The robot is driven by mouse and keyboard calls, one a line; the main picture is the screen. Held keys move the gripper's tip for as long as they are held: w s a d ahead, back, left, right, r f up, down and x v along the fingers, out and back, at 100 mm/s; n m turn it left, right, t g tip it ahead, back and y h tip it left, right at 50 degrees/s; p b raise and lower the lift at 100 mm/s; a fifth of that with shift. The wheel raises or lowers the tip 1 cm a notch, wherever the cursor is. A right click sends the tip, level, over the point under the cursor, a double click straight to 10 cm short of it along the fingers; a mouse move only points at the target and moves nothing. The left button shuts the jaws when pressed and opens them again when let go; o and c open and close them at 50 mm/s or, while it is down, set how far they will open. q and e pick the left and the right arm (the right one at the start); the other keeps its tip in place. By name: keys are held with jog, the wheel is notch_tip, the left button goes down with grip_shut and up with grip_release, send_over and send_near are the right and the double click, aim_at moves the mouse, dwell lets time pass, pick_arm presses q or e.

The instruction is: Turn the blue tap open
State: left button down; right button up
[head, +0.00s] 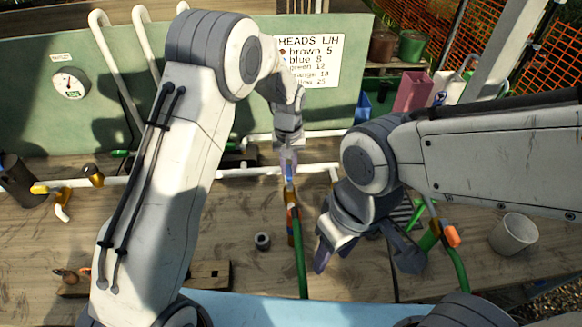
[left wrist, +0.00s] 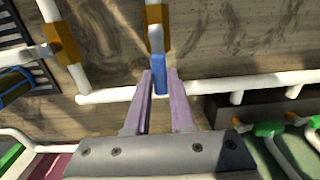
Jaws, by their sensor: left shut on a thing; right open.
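The blue tap (head: 289,174) is on the pipework over the wooden bench, near the middle of the head view. Its blue handle (left wrist: 159,72) also shows in the left wrist view, close to a brass-coloured fitting (left wrist: 154,18). My left gripper (head: 288,160) reaches down to it from behind, and its pale purple fingers (left wrist: 160,74) are shut on the blue handle, one on each side. My right gripper (head: 365,262) is open and empty, to the right of the green hose and above the bench. The far end of the handle is partly hidden by the fingers.
White pipes (head: 240,173) run across the bench. A green hose (head: 300,255) comes towards me from below the tap. An orange handle (head: 451,237) and a white cup (head: 514,233) are at the right. A sign (head: 308,62) hangs on the green back panel (head: 40,118).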

aim_at(288, 170)
pick_arm(q)
jog(key=shift+w+a+r, duration=0.1)
jog(key=shift+w+r, duration=0.05)
jog(key=shift+w, duration=0.05)
dwell(0.4)
jog(key=c, duration=0.8)
grip_release()
jog(key=shift+o, duration=0.2)
jog(key=shift+s, duration=0.1)
notch_tip(288, 170, up, 10)
jog(key=b, duration=0.2)
jog(key=shift+r, duration=0.15)
